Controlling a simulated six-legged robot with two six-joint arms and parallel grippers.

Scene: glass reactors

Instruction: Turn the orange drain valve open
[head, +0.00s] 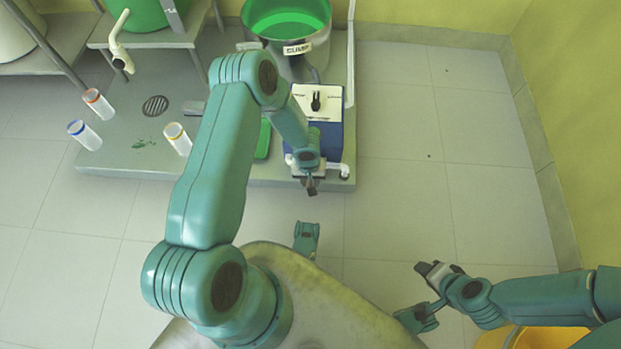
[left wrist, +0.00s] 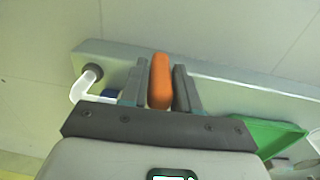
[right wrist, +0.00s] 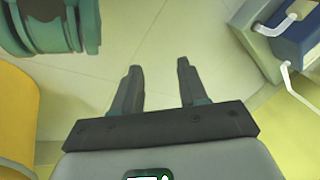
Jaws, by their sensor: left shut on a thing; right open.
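The orange drain valve (left wrist: 160,80) shows in the left wrist view as an upright orange handle between the two grey fingers. My left gripper (left wrist: 160,88) is shut on it. In the head view my left gripper (head: 310,187) is at the front edge of the grey platform, just below the blue box, and it hides the valve there. My right gripper (head: 430,268) is open and empty over the floor at the right. Its spread fingers (right wrist: 160,82) also show in the right wrist view with nothing between them.
The blue box (head: 335,142) has a black switch on its white top. A white pipe (left wrist: 84,86) is left of the valve. A green tray (left wrist: 262,134) lies to the right.

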